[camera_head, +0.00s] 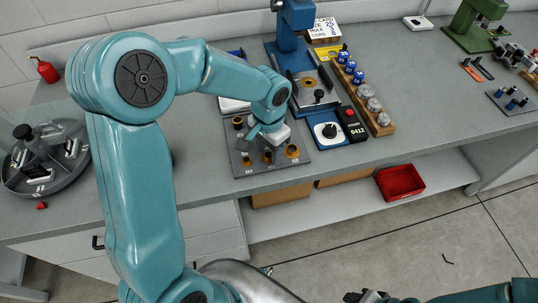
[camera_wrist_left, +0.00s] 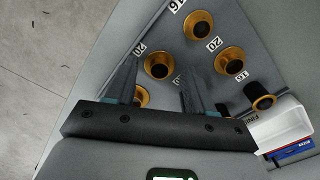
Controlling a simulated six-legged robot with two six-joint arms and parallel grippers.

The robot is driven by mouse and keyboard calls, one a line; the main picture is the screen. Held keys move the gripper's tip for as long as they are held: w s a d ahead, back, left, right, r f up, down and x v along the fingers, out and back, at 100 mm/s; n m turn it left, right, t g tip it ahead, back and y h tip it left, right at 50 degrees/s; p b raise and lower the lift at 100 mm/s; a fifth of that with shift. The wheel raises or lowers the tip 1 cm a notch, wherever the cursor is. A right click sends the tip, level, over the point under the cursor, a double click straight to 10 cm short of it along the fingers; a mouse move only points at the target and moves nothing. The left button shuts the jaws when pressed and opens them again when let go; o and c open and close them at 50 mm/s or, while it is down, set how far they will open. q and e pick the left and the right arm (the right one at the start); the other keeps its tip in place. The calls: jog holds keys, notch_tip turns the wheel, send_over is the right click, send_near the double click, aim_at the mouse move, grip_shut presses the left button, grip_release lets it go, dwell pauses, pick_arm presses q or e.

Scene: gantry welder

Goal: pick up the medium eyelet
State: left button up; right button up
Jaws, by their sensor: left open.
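Several brass eyelets sit on a grey board (camera_head: 242,172) with number labels. In the left wrist view one eyelet (camera_wrist_left: 158,66) lies just ahead of and between my left fingers, another (camera_wrist_left: 230,61) is right of them, and a third (camera_wrist_left: 199,25) is farther off. One more (camera_wrist_left: 142,96) is partly hidden by the left finger. I cannot tell for sure which is the medium one. My left gripper (camera_wrist_left: 157,74) is open and empty over the board; in the head view it is (camera_head: 262,134). My right gripper (camera_head: 362,297) is at the bottom edge, its jaws unclear.
A blue press (camera_head: 291,30) stands behind the board, with a blue-based device (camera_head: 326,132) and a wooden rack (camera_head: 374,118) to the right. A round grey tray (camera_head: 20,178) is at the far left. A red bin (camera_head: 400,181) is on the lower shelf. The bench front is clear.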

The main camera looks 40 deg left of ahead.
pick_arm(q)
jog(key=shift+s+f, duration=0.1)
jog(key=shift+f, duration=0.15)
grip_shut()
